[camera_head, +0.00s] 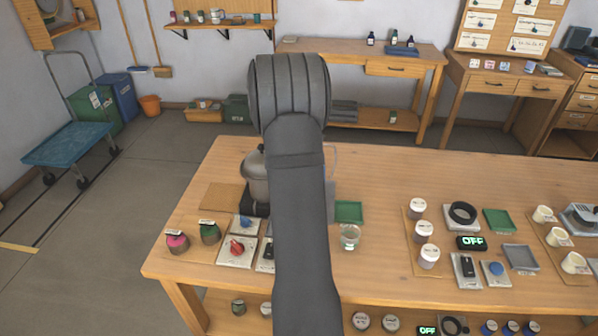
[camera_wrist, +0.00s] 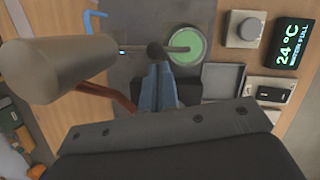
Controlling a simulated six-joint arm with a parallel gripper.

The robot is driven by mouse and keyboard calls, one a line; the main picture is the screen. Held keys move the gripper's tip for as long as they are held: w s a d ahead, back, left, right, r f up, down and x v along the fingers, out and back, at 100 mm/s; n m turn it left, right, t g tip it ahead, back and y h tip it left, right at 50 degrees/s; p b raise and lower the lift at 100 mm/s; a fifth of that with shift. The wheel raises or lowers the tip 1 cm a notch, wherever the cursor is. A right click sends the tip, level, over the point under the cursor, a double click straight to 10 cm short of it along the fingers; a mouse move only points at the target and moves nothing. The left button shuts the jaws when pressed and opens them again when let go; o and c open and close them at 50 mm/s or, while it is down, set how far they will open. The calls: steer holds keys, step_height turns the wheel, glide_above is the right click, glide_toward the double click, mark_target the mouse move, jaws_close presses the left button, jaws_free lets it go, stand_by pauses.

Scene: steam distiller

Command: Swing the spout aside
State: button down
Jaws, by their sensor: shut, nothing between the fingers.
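The steam distiller's metal pot (camera_head: 257,176) stands on a dark base at the left of the table, partly hidden by my arm. In the wrist view the pot (camera_wrist: 60,72) is at the left. A short grey spout (camera_wrist: 180,49) runs right from a dark round knob or joint (camera_wrist: 155,50) and ends over a round green thing with a pale rim (camera_wrist: 184,60). My gripper (camera_wrist: 157,68) is shut and empty, its blue-grey fingertips just below the dark knob in the picture; I cannot tell whether they touch it. My arm hides gripper and spout in the head view.
A reddish-brown curved handle (camera_wrist: 112,92) and a bent blue tube (camera_wrist: 95,20) are near the pot. A grey tray (camera_wrist: 222,80), a knob (camera_wrist: 243,29) and a "24 °C WATER FULL" display (camera_wrist: 291,55) lie right. A glass jar (camera_head: 350,238) and green tray (camera_head: 348,212) stand beside my arm.

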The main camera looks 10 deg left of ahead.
steer(key=shift+s+d+n, duration=0.2)
steer(key=shift+d+n, duration=0.3)
steer(key=shift+n, duration=0.2)
steer(key=w+d+n+t+y, duration=0.1)
steer(key=w+d+n+t, duration=0.1)
steer(key=d+n, duration=0.5)
steer(key=shift+w+n+y, duration=0.15)
steer(key=shift+n+y, duration=0.25)
steer(key=shift+n, duration=0.5)
stand_by(0.6)
steer(key=shift+d, duration=0.15)
steer(key=shift+r, duration=0.15)
stand_by(0.4)
steer(key=d+v, duration=0.1)
steer(key=v, duration=0.8)
steer(key=shift+s+a+r, duration=0.2)
steer(key=shift+s+r, duration=0.1)
steer(key=shift+f, duration=0.1)
